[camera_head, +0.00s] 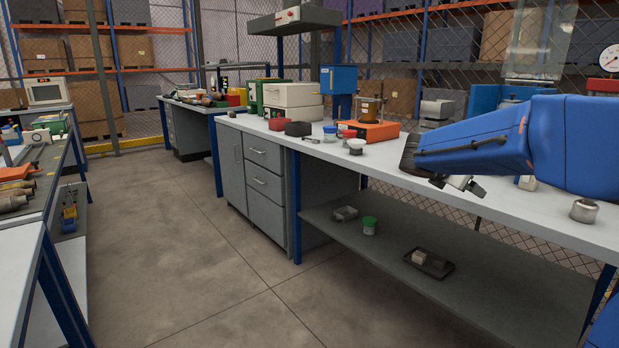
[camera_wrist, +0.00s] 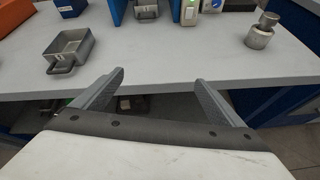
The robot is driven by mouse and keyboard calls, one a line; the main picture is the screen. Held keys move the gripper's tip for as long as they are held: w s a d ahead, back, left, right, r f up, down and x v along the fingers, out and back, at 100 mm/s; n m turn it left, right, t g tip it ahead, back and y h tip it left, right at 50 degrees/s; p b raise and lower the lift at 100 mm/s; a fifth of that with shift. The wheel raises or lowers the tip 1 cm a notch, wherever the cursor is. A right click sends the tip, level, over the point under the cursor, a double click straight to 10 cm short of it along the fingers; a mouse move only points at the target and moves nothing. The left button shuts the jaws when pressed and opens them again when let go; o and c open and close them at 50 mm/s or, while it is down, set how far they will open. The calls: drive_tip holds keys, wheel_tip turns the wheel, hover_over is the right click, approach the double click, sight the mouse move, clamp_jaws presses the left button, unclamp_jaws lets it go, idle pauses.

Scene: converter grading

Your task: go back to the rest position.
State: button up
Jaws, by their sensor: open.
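My gripper (camera_wrist: 158,84) is open and empty in the wrist view, its two grey fingers spread near the front edge of the white bench (camera_wrist: 215,62). In the head view my blue arm reaches in from the right over the same bench (camera_head: 460,185). The gripper end there is partly hidden by the arm.
In the wrist view, a grey metal tray (camera_wrist: 69,50) lies at left and a metal weight (camera_wrist: 262,30) at right. In the head view, an orange device (camera_head: 369,130) and a small metal cup (camera_head: 584,210) stand on the bench. The floor (camera_head: 190,230) at left is clear.

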drive_tip(key=s+a+f+m+g+y, duration=0.1)
drive_tip(key=s+a+f+m+y, duration=0.2)
drive_tip(key=s+m, duration=0.4)
drive_tip(key=s+a+f+m+g+y, duration=0.1)
drive_tip(key=s+a+f+m+y, duration=0.2)
drive_tip(key=s, duration=1.7)
drive_tip(key=s+a+f+m+y, duration=0.4)
drive_tip(key=s+a+f+m, duration=0.3)
drive_tip(key=s+f+m, duration=0.4)
drive_tip(key=s+m, duration=0.2)
drive_tip(key=s, duration=0.1)
drive_tip(key=shift+a+f+g, duration=0.15)
drive_tip(key=shift+a+g, duration=0.2)
drive_tip(key=shift+g, duration=0.05)
drive_tip(key=shift+s, duration=0.1)
